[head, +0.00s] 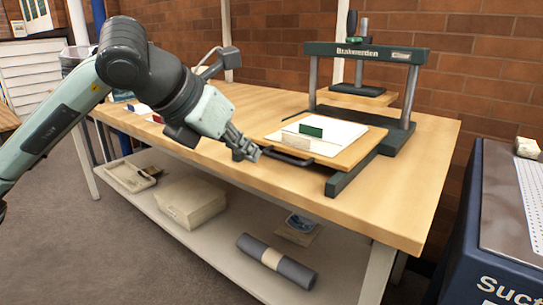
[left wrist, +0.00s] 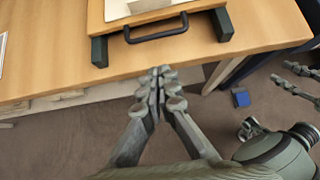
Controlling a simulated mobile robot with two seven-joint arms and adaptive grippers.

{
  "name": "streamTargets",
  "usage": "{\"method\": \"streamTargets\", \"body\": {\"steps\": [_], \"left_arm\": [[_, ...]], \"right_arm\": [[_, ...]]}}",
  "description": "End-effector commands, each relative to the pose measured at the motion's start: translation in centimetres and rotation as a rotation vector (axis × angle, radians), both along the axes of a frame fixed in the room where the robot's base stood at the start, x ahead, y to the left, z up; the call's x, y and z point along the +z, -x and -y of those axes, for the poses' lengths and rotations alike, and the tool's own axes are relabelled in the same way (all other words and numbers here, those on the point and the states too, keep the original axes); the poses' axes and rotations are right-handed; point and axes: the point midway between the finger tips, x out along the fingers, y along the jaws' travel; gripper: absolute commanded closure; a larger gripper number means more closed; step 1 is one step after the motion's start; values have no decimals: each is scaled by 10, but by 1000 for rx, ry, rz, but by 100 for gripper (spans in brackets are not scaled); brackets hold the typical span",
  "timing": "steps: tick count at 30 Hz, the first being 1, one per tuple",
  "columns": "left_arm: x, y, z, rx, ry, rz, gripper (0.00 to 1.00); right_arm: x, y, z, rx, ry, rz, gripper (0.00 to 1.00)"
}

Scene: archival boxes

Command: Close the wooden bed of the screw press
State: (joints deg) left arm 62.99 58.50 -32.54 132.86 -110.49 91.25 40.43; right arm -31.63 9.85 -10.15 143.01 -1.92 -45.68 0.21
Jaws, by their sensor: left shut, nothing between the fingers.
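The screw press (head: 367,50) is dark green and stands on the workbench against the brick wall. Its wooden bed (head: 350,157) is slid out toward the front, carrying a white sheet and a small green-and-white block (head: 311,131). A black bar handle (head: 290,158) is on the bed's front edge, and it also shows in the left wrist view (left wrist: 156,28). My left gripper (head: 256,153) is shut and empty, just in front of the handle and apart from it. My right gripper (left wrist: 290,76) shows only at the right of the left wrist view, its fingers apart, away from the press.
The workbench (head: 425,195) has bare wood around the press. Its lower shelf holds a box (head: 190,203) and a grey roll (head: 277,262). A dark blue suction table (head: 500,230) stands at the right. A small blue object (left wrist: 241,97) is below the bench edge.

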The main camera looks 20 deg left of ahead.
Motion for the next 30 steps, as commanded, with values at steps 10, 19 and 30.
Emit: {"method": "streamTargets", "body": {"steps": [10, 19, 30], "left_arm": [[-29, -49, 18, -1, 2, -2, 100], [-33, -61, 22, -1, 1, 0, 100], [-33, -65, 24, -1, 2, -1, 100]], "right_arm": [[-5, 3, 5, -10, 15, -34, 60], [-13, 6, 11, -20, 29, -71, 60], [-13, 6, 11, -20, 27, -66, 60]]}}
